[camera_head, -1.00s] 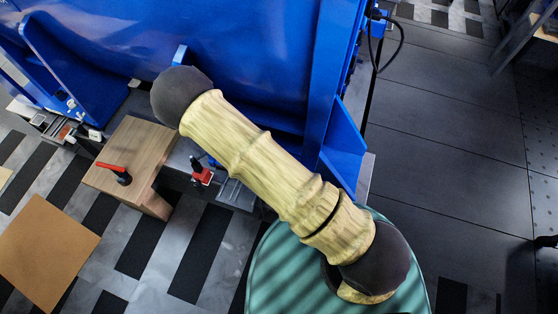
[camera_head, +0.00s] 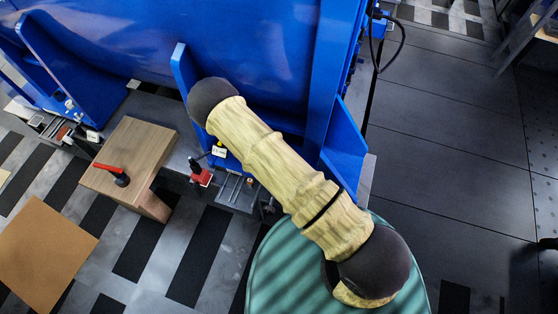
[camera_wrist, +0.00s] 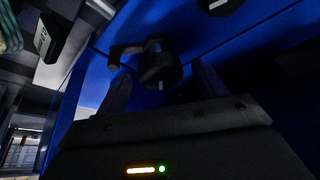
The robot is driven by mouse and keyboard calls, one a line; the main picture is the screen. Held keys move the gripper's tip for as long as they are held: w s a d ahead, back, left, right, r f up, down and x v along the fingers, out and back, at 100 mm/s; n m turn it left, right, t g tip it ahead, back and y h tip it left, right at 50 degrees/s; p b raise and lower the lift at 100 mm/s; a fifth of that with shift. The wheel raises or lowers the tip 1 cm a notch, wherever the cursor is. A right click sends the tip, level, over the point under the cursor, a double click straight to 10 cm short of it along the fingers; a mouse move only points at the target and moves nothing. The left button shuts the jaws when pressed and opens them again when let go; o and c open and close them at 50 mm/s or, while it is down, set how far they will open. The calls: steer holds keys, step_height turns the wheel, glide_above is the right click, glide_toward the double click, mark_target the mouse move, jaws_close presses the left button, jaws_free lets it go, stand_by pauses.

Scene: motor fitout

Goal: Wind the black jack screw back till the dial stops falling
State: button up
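In the wrist view a black knob-like screw head with a side arm (camera_wrist: 160,66) stands out against blue metal. I take it for the black jack screw, but the dim light leaves this unsure. My gripper (camera_wrist: 163,82) is open, its two dark fingers apart on either side of and below the knob. I cannot tell whether either finger touches it. In the head view my arm hides the gripper and whatever is before it. No dial face can be made out in either view.
A large blue motor frame (camera_head: 255,45) with upright ribs fills the back. A red clamp-like part (camera_head: 200,174) sits on its grey base. A wooden block (camera_head: 140,150) with a red lever (camera_head: 112,170) stands left. Dark floor is free on the right (camera_head: 450,130).

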steer(key=c, duration=0.9)
steer(key=shift+o, duration=0.2)
steer(key=shift+n, duration=0.4)
steer(key=n, duration=0.1)
steer(key=n+y+p, duration=0.1)
steer(key=n, duration=0.1)
steer(key=n+t+y, duration=0.1)
steer(key=n, duration=0.1)
steer(key=shift+s+d+r+p, duration=0.15)
steer(key=shift+d+p, duration=0.1)
steer(key=shift+p, duration=0.15)
steer(key=n+y, duration=0.1)
steer(key=n, duration=0.3)
steer(key=n+y+p, duration=0.1)
steer(key=n, duration=0.1)
steer(key=shift+d+n+y, duration=0.25)
steer(key=shift+n+y, duration=0.05)
steer(key=shift+n, duration=0.1)
steer(key=o, duration=1)
